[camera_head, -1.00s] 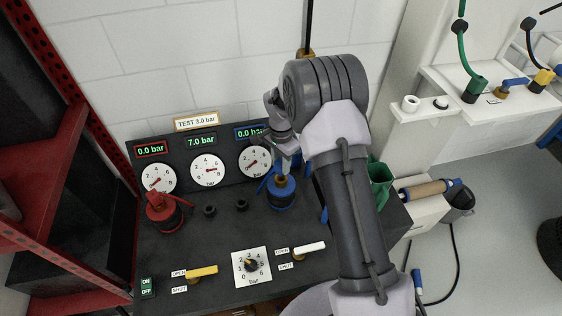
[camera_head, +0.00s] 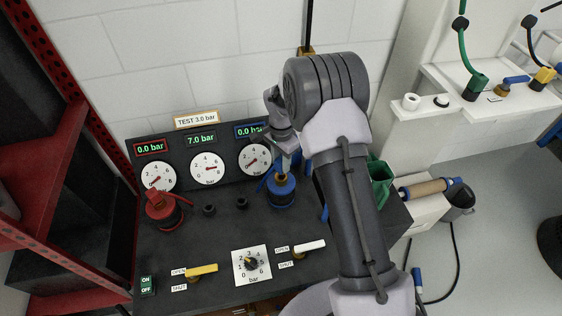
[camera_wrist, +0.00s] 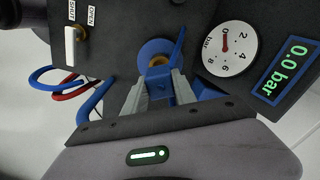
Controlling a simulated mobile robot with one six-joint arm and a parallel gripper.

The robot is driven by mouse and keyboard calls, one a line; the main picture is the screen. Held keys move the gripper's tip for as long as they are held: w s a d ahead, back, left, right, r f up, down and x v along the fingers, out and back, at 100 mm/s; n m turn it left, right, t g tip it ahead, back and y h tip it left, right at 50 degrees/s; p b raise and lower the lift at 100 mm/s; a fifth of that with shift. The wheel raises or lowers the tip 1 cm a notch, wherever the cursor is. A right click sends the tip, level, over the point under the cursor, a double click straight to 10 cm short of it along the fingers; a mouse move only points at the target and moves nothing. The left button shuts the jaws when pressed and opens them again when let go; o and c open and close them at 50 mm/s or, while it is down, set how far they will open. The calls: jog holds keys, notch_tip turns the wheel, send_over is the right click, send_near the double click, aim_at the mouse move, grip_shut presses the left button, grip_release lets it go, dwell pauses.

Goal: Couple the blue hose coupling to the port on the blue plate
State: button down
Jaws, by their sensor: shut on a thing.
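The blue port fixture (camera_head: 282,194) stands on the dark bench panel below the right gauge, with a brass part on top. In the wrist view its round blue plate (camera_wrist: 147,49) shows a brass port (camera_wrist: 158,61) just beyond my fingertips. My gripper (camera_wrist: 158,86) is shut on the blue hose coupling (camera_wrist: 159,92), which shows as a blue body between the fingers. The gripper (camera_head: 284,165) is directly above the fixture in the head view, where my wrist partly hides the coupling. I cannot tell whether coupling and port touch.
A blue lever (camera_wrist: 179,47) stands beside the port, close to a finger. Blue hose (camera_wrist: 93,104) loops away at the left. The right gauge (camera_head: 255,159) stands close behind.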

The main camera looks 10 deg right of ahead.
jog(key=shift+f, duration=0.15)
jog(key=shift+f+b, duration=1.55)
jog(key=shift+f, duration=0.3)
jog(key=c, duration=0.9)
grip_release()
notch_tip(320, 180, up, 18)
jog(key=p, duration=0.6)
jog(key=shift+f, duration=0.2)
